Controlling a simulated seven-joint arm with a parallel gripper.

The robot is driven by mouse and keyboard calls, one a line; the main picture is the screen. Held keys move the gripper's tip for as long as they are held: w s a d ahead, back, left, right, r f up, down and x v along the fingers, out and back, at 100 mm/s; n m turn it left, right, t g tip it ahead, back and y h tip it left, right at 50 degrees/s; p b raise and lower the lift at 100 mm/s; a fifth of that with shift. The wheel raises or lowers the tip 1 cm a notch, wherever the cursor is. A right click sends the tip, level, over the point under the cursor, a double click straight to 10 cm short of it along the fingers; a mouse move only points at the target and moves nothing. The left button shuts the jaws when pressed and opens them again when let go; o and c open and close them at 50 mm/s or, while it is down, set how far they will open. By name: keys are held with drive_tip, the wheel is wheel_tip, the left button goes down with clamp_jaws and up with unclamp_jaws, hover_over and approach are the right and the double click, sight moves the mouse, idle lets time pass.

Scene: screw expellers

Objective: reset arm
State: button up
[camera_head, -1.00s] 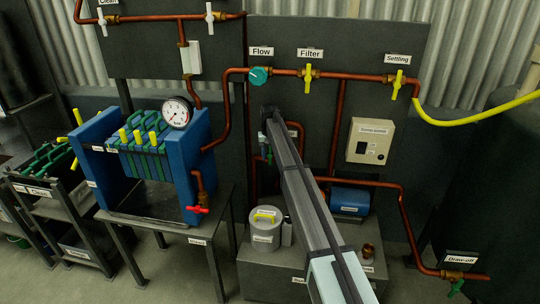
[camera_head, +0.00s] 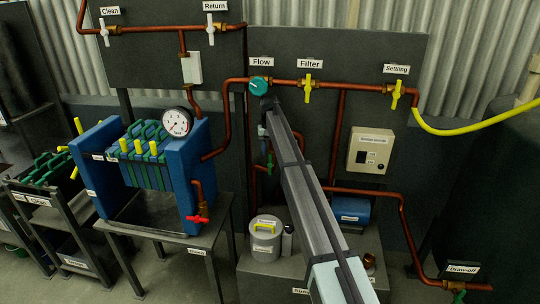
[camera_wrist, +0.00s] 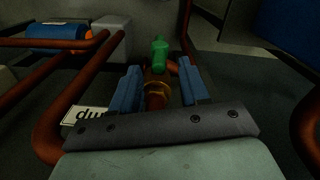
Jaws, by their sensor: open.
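My arm reaches from the bottom of the head view up toward the teal Flow knob, its dark upper end just below that knob. My gripper (camera_wrist: 158,88) shows in the wrist view as two blue fingers, apart from each other. A brass fitting (camera_wrist: 157,95) and a green valve handle (camera_wrist: 160,52) show in the gap between the fingers. I cannot tell whether the fingers touch them. In the head view a small green handle (camera_head: 269,163) shows left of my arm, and the gripper is too small to make out clearly.
Copper pipes (camera_wrist: 58,112) run close on both sides in the wrist view. The Flow knob (camera_head: 260,86), yellow Filter handle (camera_head: 308,87) and Settling handle (camera_head: 397,94) line the upper pipe. A blue filter press (camera_head: 185,170), a lidded canister (camera_head: 266,238) and a blue motor (camera_head: 350,210) stand nearby.

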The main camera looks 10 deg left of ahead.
drive_tip(key=shift+w+a+t, duration=0.25)
drive_tip(key=shift+w+t, duration=0.35)
drive_tip(key=shift+w, duration=0.05)
drive_tip(key=shift+s+d+n+y, duration=0.1)
drive_tip(key=shift+s+n+y, duration=0.2)
drive_tip(key=shift+s, duration=0.05)
drive_tip(key=s+d+f, duration=0.6)
drive_tip(key=s+f, duration=0.5)
drive_tip(key=s+d+f+g, duration=0.1)
drive_tip(key=s+d+f, duration=0.5)
drive_tip(key=s+f, duration=0.55)
drive_tip(key=s+d+f, duration=0.7)
drive_tip(key=s+f, duration=0.4)
drive_tip(key=s, duration=0.1)
drive_tip(key=s+d+f+m+g, duration=0.1)
drive_tip(key=s+d+f, duration=0.4)
drive_tip(key=s, duration=0.9)
drive_tip(key=s+d+f+m+g, duration=0.1)
drive_tip(key=s+d+f+g, duration=0.2)
drive_tip(key=s, duration=1.1)
drive_tip(key=s+d+f+m+g, duration=0.1)
drive_tip(key=s+d+f+g, duration=0.2)
drive_tip(key=s+d+f, duration=0.5)
drive_tip(key=s, duration=0.6)
drive_tip(key=shift+d+m, duration=0.3)
